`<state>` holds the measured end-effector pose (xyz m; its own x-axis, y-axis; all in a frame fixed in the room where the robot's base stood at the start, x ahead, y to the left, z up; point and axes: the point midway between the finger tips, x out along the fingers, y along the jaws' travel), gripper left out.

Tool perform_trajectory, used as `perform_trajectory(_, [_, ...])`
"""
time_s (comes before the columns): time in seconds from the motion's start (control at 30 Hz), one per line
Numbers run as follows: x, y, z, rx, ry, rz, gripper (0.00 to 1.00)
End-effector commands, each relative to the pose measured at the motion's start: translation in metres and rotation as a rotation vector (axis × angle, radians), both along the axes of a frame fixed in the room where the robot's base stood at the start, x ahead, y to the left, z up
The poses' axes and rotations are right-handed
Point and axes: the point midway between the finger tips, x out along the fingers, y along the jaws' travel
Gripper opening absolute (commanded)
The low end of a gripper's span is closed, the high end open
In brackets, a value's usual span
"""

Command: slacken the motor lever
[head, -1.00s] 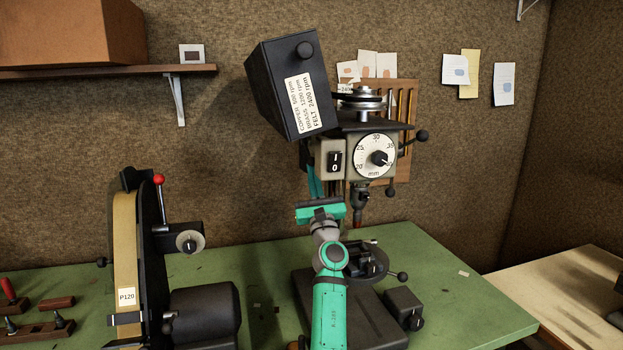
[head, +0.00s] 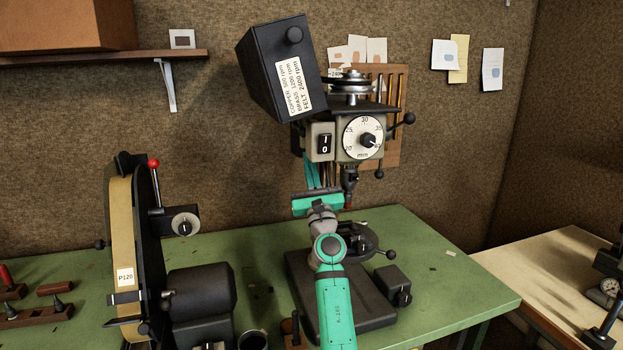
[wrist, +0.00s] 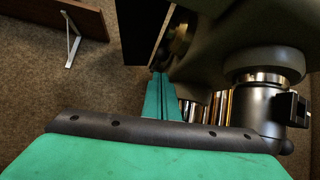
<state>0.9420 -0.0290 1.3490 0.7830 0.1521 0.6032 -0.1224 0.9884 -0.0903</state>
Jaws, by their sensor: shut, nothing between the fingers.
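The drill press (head: 362,137) stands on the green bench, its black belt cover (head: 275,75) tilted up and its pulley (head: 351,84) exposed. A black ball-ended lever (head: 409,118) sticks out right of the head; I cannot tell whether it is the motor lever. My gripper (wrist: 161,78) is shut and empty. Its teal fingers also show in the head view (head: 312,175), pointing up below the switch box (head: 322,142), with the tips hidden. In the wrist view a dark rounded part (wrist: 179,42) is close to the fingertips; I cannot tell whether they touch.
A belt sander (head: 130,245) stands left on the green bench (head: 450,270). A wall shelf (head: 110,58) is upper left. A pale bench (head: 550,270) is at right.

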Motion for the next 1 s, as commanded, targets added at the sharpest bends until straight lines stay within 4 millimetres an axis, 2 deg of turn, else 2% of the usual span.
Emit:
perform_trajectory(0.2, [-0.027, -0.008, -0.023, 0.000, 0.001, -0.004, 0.00])
perform_trajectory(0.4, [-0.041, -0.008, -0.033, 0.000, 0.001, 0.000, 0.00])
perform_trajectory(0.87, [-0.045, -0.007, -0.036, 0.000, 0.000, 0.003, 0.00])
perform_trajectory(1.0, [-0.047, -0.005, -0.046, 0.026, 0.012, 0.020, 0.00])
